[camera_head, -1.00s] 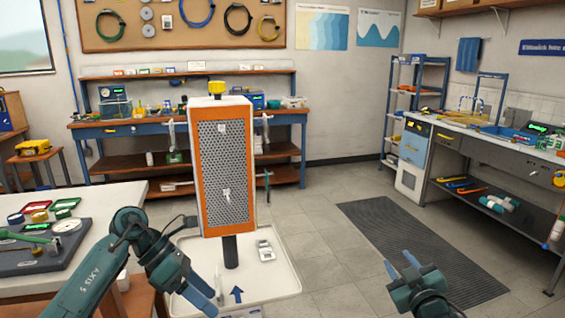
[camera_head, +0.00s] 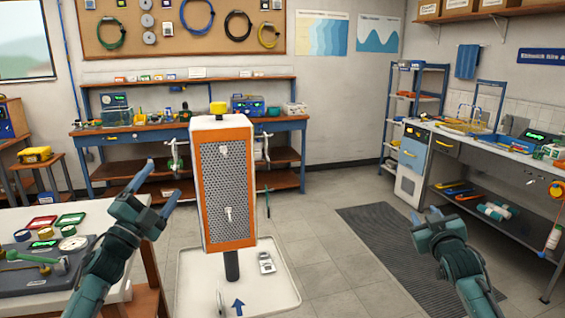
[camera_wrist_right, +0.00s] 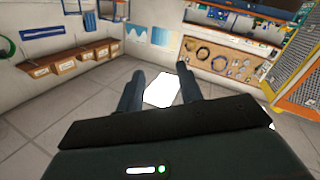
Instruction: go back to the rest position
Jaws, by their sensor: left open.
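My left gripper (camera_head: 163,178) is raised at the left of the head view, beside the orange and white perforated panel tower and near the white table. Its two blue fingers are spread and nothing is between them. My right gripper (camera_head: 424,214) is at the lower right in the head view, over the floor and dark mat, apart from any object. In the right wrist view its fingers (camera_wrist_right: 161,80) stand apart with an empty gap.
The panel tower (camera_head: 228,185) stands on a post in a white tray (camera_head: 284,290). A white table (camera_head: 12,217) with a grey test device (camera_head: 40,280) is at the left. A dark mat (camera_head: 375,225) lies on open floor. A workbench (camera_head: 500,165) lines the right wall.

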